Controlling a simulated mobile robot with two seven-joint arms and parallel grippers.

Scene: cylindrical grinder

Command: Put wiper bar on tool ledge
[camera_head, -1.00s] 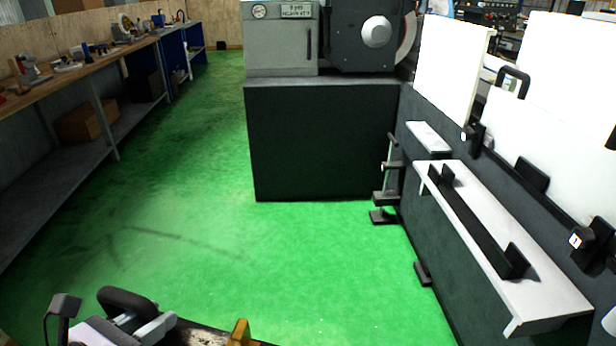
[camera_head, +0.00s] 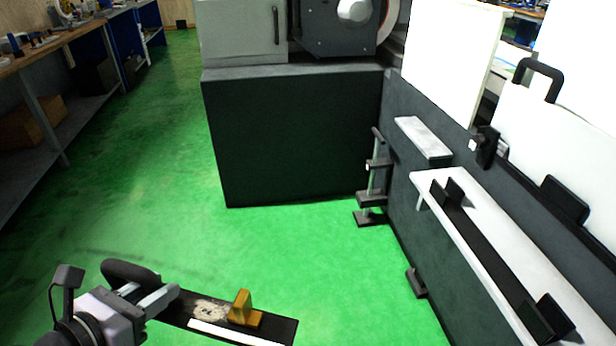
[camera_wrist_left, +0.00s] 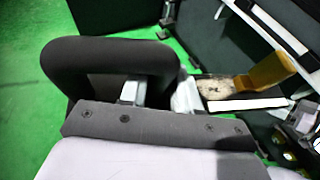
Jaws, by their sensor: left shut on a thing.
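The wiper bar (camera_head: 275,328) is a long dark bar with a yellow upright block, a worn pale patch and a white strip along its near edge. It is at the bottom left of the head view, above the green floor. My left gripper (camera_head: 168,298) is shut on its left end. In the left wrist view the bar (camera_wrist_left: 215,88) extends right from the fingers (camera_wrist_left: 160,93); a black rounded loop beside them partly hides the grip. The tool ledge (camera_head: 475,207) is a pale shelf at right, well apart from the bar. My right gripper is not seen.
Black brackets (camera_head: 548,318) stand on the ledge around a dark strip. A smaller pale shelf (camera_head: 424,137) and a black clamp-like fixture (camera_head: 375,190) are nearby. White panels (camera_head: 455,60) rise behind. Green floor (camera_head: 300,260) is open between bar and ledge.

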